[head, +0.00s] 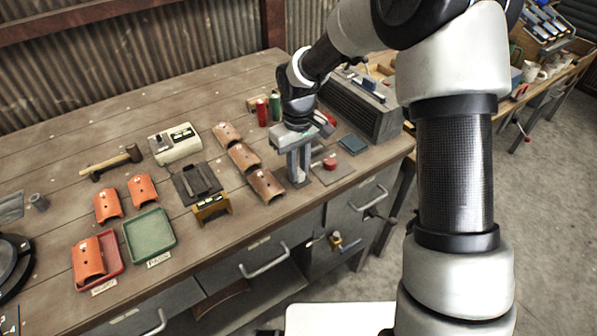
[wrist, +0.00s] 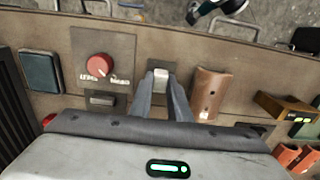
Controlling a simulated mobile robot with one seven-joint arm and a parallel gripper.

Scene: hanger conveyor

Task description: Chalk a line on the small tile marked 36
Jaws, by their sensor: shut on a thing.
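My gripper (head: 299,178) points down over the front right part of the bench, just right of the nearest brown tile (head: 266,186). In the wrist view, my gripper (wrist: 162,88) is shut on a small white block (wrist: 161,77), which looks like chalk. The brown tile (wrist: 210,95) lies close to the right of the fingers there, apart from them. Two more brown tiles (head: 243,156) (head: 227,134) lie behind it in a row. Orange tiles (head: 107,205) (head: 142,189) lie farther left, and another orange tile (head: 88,260) is in the red tray. The tile numbers are too small to read.
A plate with a red knob (wrist: 99,66) is beside my gripper. A green tray (head: 149,236), yellow bracket (head: 211,207), dark plate (head: 196,183), white machine (head: 175,142) and mallet (head: 112,162) share the bench. A dark ribbed box (head: 358,105) stands behind right.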

